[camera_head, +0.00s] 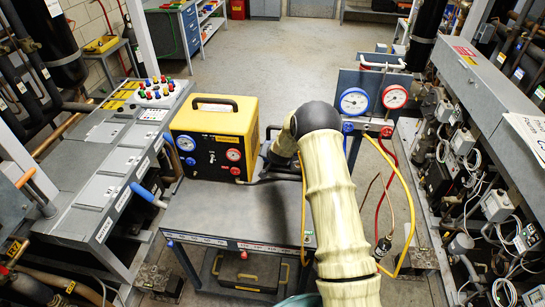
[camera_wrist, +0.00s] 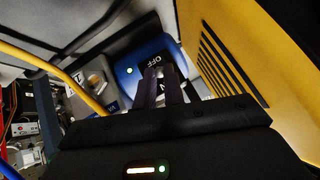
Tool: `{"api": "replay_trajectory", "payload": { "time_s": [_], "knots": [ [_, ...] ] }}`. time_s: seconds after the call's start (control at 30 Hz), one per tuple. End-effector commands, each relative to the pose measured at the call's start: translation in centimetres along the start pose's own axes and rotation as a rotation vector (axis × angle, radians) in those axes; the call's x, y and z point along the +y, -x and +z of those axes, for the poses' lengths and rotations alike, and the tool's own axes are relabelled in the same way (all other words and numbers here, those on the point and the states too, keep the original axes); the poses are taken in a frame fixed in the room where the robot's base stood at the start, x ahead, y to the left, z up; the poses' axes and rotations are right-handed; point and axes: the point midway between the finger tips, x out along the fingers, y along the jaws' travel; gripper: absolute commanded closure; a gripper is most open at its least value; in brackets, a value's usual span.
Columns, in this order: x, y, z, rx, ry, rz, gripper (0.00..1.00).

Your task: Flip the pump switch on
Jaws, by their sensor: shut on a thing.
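The pump is a yellow and black case (camera_head: 215,137) with a black handle, standing on the grey bench in the head view. In the wrist view its yellow side (camera_wrist: 235,60) has dark vent slots. The black pump switch (camera_wrist: 150,62) there shows the word OFF. My gripper (camera_wrist: 160,78) is shut on the switch, and its fingers cover part of it. In the head view my cream arm reaches to the pump's right side and hides the gripper's tips and the switch.
A grey bench (camera_head: 225,211) holds the pump. Blue and red gauges (camera_head: 355,101) stand on a manifold to the right, with yellow and red hoses hanging below. A grey console (camera_head: 108,170) is on the left. The floor behind is clear.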

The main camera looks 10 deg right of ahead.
Motion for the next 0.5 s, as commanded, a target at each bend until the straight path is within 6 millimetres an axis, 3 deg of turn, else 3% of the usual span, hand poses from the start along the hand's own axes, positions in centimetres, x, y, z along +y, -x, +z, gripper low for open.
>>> {"api": "replay_trajectory", "payload": {
  "time_s": [0.37,0.4,0.5],
  "knots": [
    [-0.09,0.03,-0.27,0.0,-0.001,0.0,1.0],
    [-0.09,0.03,-0.27,0.0,-0.001,0.0,0.88],
    [-0.08,0.03,-0.25,0.0,-0.001,0.0,0.68]
  ]
}}
